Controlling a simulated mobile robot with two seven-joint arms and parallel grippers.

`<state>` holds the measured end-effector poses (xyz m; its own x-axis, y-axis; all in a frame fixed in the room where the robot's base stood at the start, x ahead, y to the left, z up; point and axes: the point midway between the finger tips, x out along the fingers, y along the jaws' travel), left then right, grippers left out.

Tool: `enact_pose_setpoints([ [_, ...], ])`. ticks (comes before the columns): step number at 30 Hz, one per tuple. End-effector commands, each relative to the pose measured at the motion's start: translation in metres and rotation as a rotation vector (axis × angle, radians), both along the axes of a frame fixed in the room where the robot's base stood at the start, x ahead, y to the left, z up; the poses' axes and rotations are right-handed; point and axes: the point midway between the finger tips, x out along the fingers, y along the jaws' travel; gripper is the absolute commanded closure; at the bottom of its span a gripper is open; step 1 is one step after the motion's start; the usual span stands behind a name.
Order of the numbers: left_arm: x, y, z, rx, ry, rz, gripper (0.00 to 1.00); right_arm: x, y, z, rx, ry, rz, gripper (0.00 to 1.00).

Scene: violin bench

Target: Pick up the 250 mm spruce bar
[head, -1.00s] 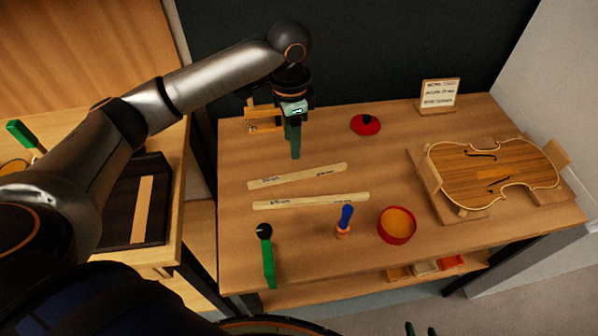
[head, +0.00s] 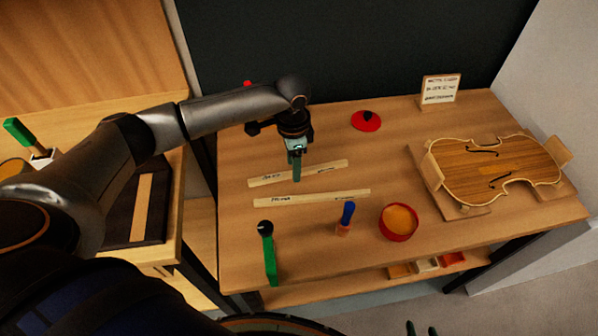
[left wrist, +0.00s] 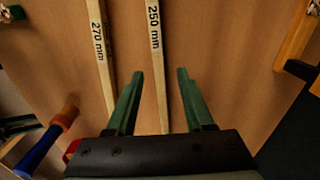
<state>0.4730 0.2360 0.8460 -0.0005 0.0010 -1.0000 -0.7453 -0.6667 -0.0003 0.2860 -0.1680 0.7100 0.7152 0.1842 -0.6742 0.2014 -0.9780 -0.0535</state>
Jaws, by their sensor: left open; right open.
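The 250 mm spruce bar (head: 325,170) is the farther of two pale bars on the bench. Its printed 250 mm label shows in the left wrist view (left wrist: 154,40). My left gripper (head: 297,178) points down over this bar and hides part of its middle. In the left wrist view the open green fingers (left wrist: 160,76) stand one on each side of the bar, with nothing gripped. Whether the tips reach bench level is unclear. My right gripper (head: 421,329) shows only its fingertips at the bottom edge, apart and away from the bars.
The 270 mm bar (head: 335,196) lies parallel, nearer. In front are a green-handled tool (head: 269,258), a blue-handled brush (head: 347,215) and a red bowl (head: 398,222). A red lid (head: 366,121) lies behind; a violin body (head: 490,172) rests at the right.

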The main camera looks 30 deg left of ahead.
Motion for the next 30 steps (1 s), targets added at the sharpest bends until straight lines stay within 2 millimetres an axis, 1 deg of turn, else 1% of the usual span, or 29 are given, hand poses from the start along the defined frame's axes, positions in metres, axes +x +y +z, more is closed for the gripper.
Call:
enact_pose_setpoints([
  [1,-0.0008,-0.0003,-0.0071,0.0,0.001,-0.001,0.47,-0.0001,-0.0002,-0.0009,-0.001,0.0,0.001,0.5],
  [3,-0.0007,-0.0004,-0.012,0.001,0.001,-0.001,0.47,-0.0001,-0.0002,-0.001,-0.001,0.0,0.001,0.5],
  [11,-0.0005,-0.0005,-0.014,-0.001,-0.001,-0.002,0.47,-0.0001,-0.0002,-0.001,-0.001,0.0,0.001,0.5],
  [25,-0.0005,-0.0004,-0.0135,-0.001,-0.001,-0.001,1.0,-0.0001,-0.0002,-0.0011,-0.001,0.0,0.001,0.5],
  [30,-0.0005,-0.0003,-0.0135,-0.001,-0.001,-0.001,1.0,-0.0002,-0.0001,-0.001,-0.001,0.0,0.001,0.5],
])
